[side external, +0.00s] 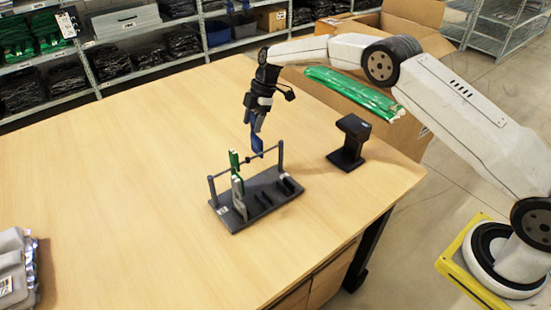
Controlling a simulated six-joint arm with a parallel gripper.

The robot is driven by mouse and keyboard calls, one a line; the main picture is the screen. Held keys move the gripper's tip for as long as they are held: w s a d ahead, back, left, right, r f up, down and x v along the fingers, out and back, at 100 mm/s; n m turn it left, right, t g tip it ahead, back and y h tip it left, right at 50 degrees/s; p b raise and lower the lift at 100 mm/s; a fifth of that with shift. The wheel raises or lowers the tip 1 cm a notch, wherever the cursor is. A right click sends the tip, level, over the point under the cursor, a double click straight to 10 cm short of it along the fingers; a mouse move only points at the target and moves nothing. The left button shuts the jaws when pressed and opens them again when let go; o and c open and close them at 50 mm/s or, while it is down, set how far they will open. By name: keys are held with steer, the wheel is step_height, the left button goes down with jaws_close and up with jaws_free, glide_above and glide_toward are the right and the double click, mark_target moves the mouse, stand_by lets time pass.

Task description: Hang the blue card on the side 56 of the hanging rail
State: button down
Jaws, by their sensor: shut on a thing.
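The hanging rail (268,154) is a thin bar between two posts on a dark base (238,221) on the wooden table. My gripper (256,130) points down over the right part of the rail, shut on the blue card (257,146). The card's lower end is near the bar; I cannot tell whether it touches or hooks over it. A green card (234,160) and a pale grey card (238,184) are at the rail's left part. A small white label (222,210) is on the base's left end; its number is too small to read.
A black stand (350,142) is on the table right of the rail. Grey packages (14,270) lie at the left table edge. A cardboard box (385,125) with a green package (352,91) is beyond the right edge. The table's left and middle are clear.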

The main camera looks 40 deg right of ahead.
mark_target(263, 151)
steer(key=shift+f, duration=2.1)
steer(key=shift+s, duration=2.1)
steer(key=shift+f, duration=0.6)
jaws_free()
steer(key=v, duration=0.7)
steer(key=shift+d+r, duration=0.2)
steer(key=shift+r, duration=0.1)
